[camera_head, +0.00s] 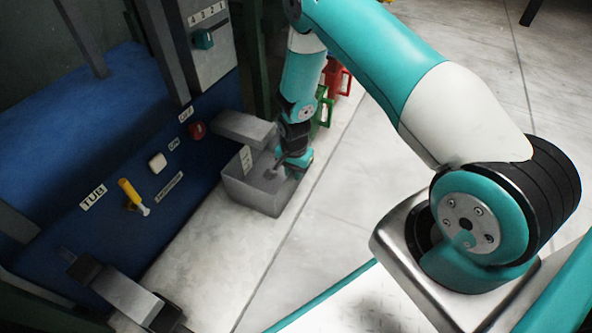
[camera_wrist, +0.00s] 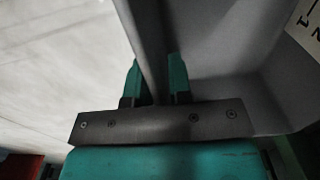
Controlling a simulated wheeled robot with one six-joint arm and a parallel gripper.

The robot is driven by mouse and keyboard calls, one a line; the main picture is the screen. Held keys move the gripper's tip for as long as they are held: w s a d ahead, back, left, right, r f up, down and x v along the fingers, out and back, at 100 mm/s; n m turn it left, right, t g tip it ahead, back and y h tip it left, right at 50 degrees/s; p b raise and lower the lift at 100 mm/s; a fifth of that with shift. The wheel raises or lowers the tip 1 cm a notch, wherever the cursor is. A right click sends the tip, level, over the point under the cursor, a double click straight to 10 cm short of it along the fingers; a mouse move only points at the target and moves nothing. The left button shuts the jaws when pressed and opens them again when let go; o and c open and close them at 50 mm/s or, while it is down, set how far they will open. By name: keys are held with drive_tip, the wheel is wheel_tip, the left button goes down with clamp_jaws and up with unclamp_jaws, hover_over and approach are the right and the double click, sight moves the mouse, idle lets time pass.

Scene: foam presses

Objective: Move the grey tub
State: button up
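The grey tub (camera_head: 250,197) is an open box standing on the pale floor, close against the blue machine front. It has a white label on its inner or far wall. My gripper (camera_head: 285,165) reaches down to the tub's right-hand wall from above. In the wrist view my gripper's two teal fingers (camera_wrist: 158,80) stand on either side of the tub wall (camera_wrist: 146,35), close together with the wall filling the gap between them. The tub's inside shows to the right of that wall, with part of the label at the top right corner. The fingertips are hidden in the head view.
A grey spout-like block (camera_head: 245,128) juts from the blue machine (camera_head: 130,175) just above the tub. The panel has a red knob (camera_head: 197,130), a white button (camera_head: 157,163) and a yellow-handled lever (camera_head: 131,194). Green and red frames (camera_head: 338,78) stand behind my arm. Floor to the right is clear.

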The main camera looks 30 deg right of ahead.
drive_tip(key=shift+o, duration=1)
drive_tip(key=shift+r, duration=0.1)
wheel_tip(320, 180, up, 17)
drive_tip(key=p, duration=0.9)
drive_tip(key=shift+r, duration=0.15)
